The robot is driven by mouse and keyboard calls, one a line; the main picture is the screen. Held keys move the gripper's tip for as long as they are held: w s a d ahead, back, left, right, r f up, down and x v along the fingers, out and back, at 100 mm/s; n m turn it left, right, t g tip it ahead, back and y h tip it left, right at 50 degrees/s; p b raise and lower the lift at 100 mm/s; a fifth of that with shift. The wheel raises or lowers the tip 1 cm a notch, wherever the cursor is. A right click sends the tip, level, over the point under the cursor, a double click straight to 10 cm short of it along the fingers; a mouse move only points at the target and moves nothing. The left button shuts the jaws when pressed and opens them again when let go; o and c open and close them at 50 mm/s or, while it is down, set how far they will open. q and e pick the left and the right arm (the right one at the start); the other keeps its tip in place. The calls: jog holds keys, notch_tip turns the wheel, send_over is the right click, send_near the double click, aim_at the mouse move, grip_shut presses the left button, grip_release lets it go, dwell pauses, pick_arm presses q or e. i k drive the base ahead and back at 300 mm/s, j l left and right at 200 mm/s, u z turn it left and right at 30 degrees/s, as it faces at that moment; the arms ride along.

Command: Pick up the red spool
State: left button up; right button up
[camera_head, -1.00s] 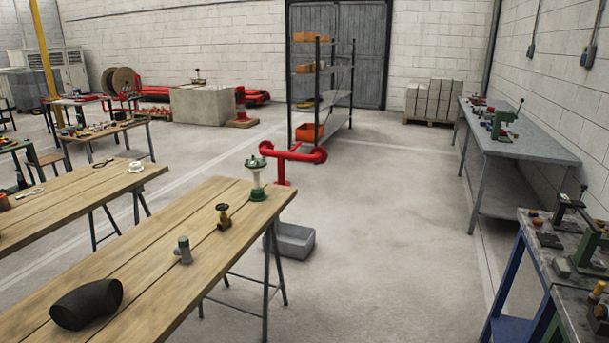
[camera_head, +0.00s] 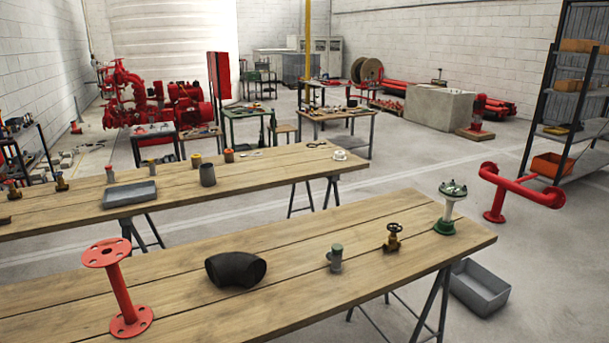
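The red spool (camera_head: 123,289) is a red pipe piece with a round, holed flange at each end. It stands on its lower flange, leaning a little, at the left of the near wooden table (camera_head: 398,283) in the head view. Its upper flange is to the upper left of its lower one. Neither of my grippers shows in the view. Nothing touches or hides the spool.
A black elbow (camera_head: 236,270), a small grey fitting (camera_head: 336,258), a brass valve (camera_head: 393,237) and a green-and-white fitting (camera_head: 450,208) stand right of the spool. A second wooden table (camera_head: 257,173) lies behind. A grey bin (camera_head: 479,288) is on the floor at right.

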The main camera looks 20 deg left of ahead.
aim_at(105, 252)
jog(key=i+l+u, duration=0.15)
jog(key=l+u, duration=0.75)
jog(key=l, duration=0.25)
jog(key=l+u, duration=0.5)
jog(key=l, duration=0.15)
